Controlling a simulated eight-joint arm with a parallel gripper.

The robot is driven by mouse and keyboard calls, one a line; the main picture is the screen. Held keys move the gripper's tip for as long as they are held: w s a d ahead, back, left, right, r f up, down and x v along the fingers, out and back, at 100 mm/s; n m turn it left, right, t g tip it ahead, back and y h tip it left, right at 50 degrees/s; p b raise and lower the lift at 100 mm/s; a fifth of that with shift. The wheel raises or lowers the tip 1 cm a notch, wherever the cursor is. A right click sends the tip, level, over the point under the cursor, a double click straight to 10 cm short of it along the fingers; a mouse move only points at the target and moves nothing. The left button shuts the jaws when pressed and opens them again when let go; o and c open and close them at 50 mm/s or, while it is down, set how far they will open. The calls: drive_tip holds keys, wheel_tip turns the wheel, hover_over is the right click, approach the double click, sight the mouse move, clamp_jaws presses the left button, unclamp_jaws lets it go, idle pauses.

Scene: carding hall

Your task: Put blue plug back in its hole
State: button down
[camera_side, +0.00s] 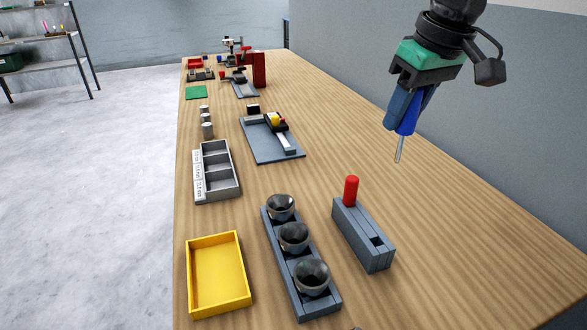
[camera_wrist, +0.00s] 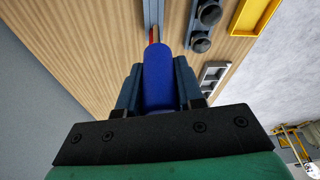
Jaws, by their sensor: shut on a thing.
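My gripper (camera_side: 404,108) is shut on the blue plug (camera_side: 408,124), high above the table at the right. The plug has a rounded blue handle and a thin metal shank pointing down, slightly tilted. In the wrist view the blue plug (camera_wrist: 158,78) sits between both fingers and hides part of what lies beyond. The grey block (camera_side: 365,240) stands on the table, below and left of the gripper. A red plug (camera_side: 351,190) stands upright at its far end. An empty dark hole (camera_side: 377,241) shows near its near end. The shank is clear of the block.
A grey rack with several dark cups (camera_side: 294,237) stands left of the block, then a yellow tray (camera_side: 190,280). A grey compartment box (camera_side: 236,190) and a slate-coloured board (camera_side: 262,146) lie farther back. The table right of the block is clear up to the wall.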

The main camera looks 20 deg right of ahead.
sight(371, 236)
wheel_tip(371, 236, down, 19)
drive_tip(key=shift+f, duration=0.15)
idle(0.4)
drive_tip(key=shift+f, duration=0.3)
drive_tip(key=c, duration=0.6)
unclamp_jaws()
drive_tip(key=shift+o, duration=0.2)
drive_tip(key=a+v, duration=0.1)
drive_tip(key=v, duration=1.1)
drive_tip(key=s+d+f+m+t, duration=0.2)
drive_tip(key=s+d+f+t, duration=0.1)
drive_tip(key=d, duration=0.6)
drive_tip(key=shift+s+t+h, duration=0.3)
drive_tip(key=shift+s+t, duration=0.2)
drive_tip(key=shift+s, duration=0.2)
drive_tip(key=shift+f, duration=0.1)
